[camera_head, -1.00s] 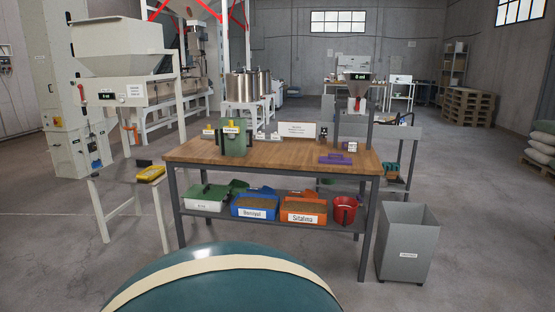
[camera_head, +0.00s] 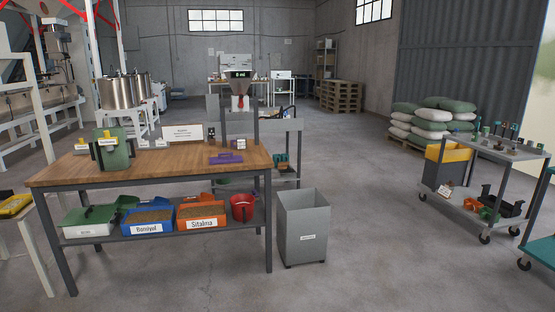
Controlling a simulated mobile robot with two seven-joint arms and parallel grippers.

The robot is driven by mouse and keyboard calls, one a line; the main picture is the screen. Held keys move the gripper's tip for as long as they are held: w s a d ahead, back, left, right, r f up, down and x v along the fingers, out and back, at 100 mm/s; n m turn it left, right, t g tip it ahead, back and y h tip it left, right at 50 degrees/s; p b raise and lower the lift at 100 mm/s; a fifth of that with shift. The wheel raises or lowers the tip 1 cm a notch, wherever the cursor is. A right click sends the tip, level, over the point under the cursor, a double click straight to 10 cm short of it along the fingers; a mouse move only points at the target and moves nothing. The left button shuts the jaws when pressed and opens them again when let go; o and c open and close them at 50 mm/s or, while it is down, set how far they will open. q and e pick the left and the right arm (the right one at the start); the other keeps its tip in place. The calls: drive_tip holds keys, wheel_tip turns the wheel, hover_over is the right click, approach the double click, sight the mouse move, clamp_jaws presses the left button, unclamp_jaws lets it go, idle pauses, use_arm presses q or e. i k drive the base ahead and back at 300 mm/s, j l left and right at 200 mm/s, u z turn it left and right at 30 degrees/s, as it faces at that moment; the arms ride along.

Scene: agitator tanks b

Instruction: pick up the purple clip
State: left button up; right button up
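The purple clip (camera_head: 226,158) lies on the right part of the wooden tabletop (camera_head: 185,160), a little in front of a small white labelled block (camera_head: 239,143). It is small in the head view, so its exact shape is hard to tell. Neither of my grippers is in view.
A green container (camera_head: 114,149) stands on the table's left side. Bins of material (camera_head: 149,219) and a red bucket (camera_head: 242,207) sit on the lower shelf. A grey waste bin (camera_head: 303,229) stands right of the table. A grey cart (camera_head: 490,150) is farther right; the floor between is clear.

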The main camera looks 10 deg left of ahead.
sight(232, 158)
drive_tip(key=u, duration=0.55)
drive_tip(key=k+j, duration=0.1)
drive_tip(key=k, duration=0.35)
drive_tip(key=z, duration=0.45)
drive_tip(key=k+z, duration=0.1)
drive_tip(key=z, duration=0.85)
drive_tip(key=k+l+z, duration=0.1)
drive_tip(key=z, duration=0.4)
drive_tip(key=u, duration=1.85)
drive_tip(key=i+u, duration=0.1)
drive_tip(key=i, duration=1.65)
